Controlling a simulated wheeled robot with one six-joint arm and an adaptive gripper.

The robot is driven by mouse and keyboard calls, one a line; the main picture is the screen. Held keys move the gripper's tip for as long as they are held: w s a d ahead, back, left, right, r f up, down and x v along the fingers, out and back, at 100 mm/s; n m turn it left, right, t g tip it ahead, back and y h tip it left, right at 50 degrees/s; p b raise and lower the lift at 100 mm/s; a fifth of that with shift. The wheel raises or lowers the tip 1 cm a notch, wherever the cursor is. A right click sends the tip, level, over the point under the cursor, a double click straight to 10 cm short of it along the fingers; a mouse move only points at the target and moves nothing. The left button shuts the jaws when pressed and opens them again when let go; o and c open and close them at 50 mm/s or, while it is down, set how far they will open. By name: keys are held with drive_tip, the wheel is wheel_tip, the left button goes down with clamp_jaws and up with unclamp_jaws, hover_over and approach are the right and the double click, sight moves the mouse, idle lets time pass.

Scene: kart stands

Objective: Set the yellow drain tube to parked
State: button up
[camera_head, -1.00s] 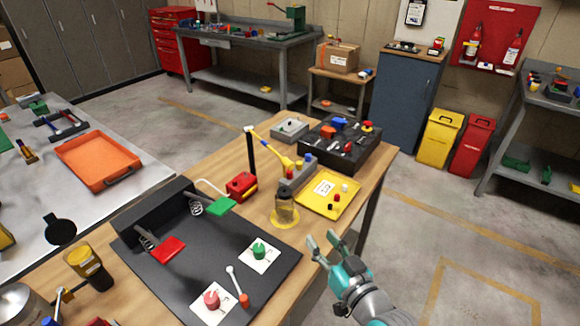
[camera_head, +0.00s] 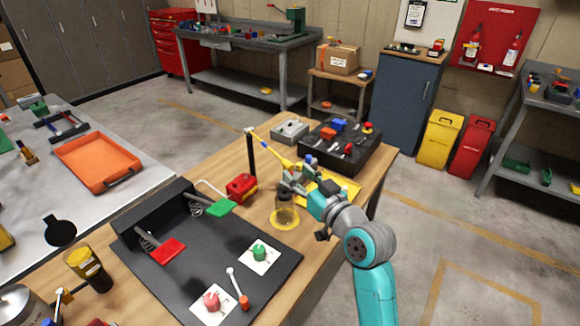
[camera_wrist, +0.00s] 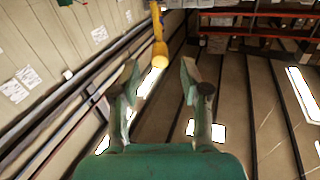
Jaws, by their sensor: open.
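The yellow drain tube (camera_head: 272,149) slants down to the right from near the top of a black post (camera_head: 250,157) on the wooden table. Its lower end is partly hidden by my gripper in the head view. In the wrist view, the yellow tube (camera_wrist: 159,38) hangs from the top edge, and its rounded end lies between the lines of the two fingers. My gripper (camera_head: 290,175) is at the lower end of the tube, above the yellow tray. In the wrist view, my gripper (camera_wrist: 160,78) is open with nothing between its fingers; contact with the tube cannot be told.
A jar (camera_head: 285,206) on a yellow ring stands below my forearm. The yellow tray (camera_head: 349,187) is mostly behind my gripper. A red block (camera_head: 241,186), a grey box (camera_head: 290,131), a black control box (camera_head: 357,155) and the black pedal board (camera_head: 205,256) stand around it.

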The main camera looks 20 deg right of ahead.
sight(292, 169)
drive_tip(key=shift+x, duration=2.15)
clamp_jaws()
